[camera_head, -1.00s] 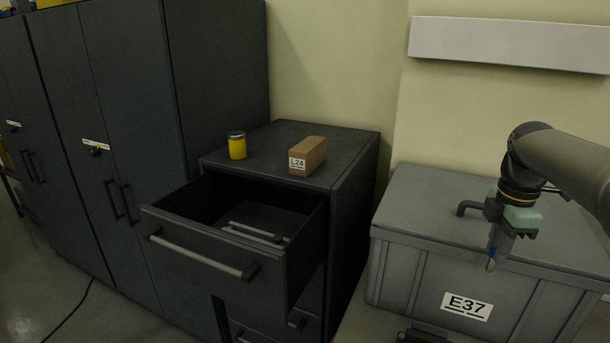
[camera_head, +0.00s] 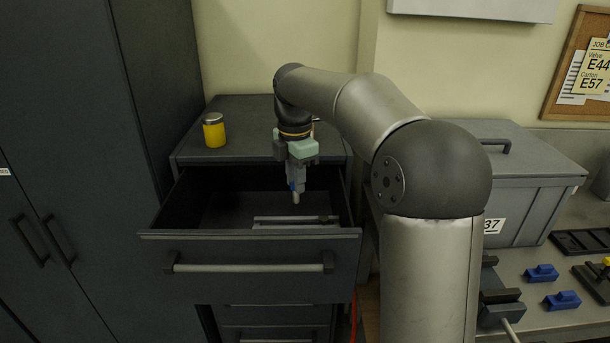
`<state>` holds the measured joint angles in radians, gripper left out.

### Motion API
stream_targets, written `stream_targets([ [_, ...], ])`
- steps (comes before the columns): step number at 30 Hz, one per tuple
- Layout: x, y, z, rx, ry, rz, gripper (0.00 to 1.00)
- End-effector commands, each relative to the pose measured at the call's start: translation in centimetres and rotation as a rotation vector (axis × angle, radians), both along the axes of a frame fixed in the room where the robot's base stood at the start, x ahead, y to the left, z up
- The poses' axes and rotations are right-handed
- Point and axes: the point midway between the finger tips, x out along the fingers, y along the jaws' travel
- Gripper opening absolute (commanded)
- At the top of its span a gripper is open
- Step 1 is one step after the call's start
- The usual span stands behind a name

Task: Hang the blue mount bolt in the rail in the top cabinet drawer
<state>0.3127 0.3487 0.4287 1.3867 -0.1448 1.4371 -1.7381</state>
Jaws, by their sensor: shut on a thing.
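The top cabinet drawer (camera_head: 255,251) is pulled open. The rail (camera_head: 296,220), a pair of pale bars, lies inside toward its front right. My gripper (camera_head: 296,184) is over the drawer, pointing down, and is shut on the blue mount bolt (camera_head: 296,195). The bolt hangs upright below the fingers, with a blue part and a pale lower end showing. In the picture its tip is just above and behind the rail; I cannot tell the exact height gap. The fingers cover the bolt's upper part.
A yellow can (camera_head: 214,130) stands on the cabinet top (camera_head: 240,110). A grey lidded crate (camera_head: 520,180) is to the right. Blue parts (camera_head: 542,273) and a dark tray (camera_head: 580,242) lie on the bench at right. Tall dark cabinets (camera_head: 80,120) stand at left.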

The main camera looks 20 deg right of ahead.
Motion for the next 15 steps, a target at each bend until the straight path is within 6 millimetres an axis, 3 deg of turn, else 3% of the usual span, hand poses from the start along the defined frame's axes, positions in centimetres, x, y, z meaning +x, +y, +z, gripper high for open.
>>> stream_targets([
  [9, 0.0, -0.1, -3.6, 0.000, 0.000, -0.001, 0.01],
  [15, 0.0, 0.0, -4.9, 0.000, 0.001, 0.000, 0.01],
])
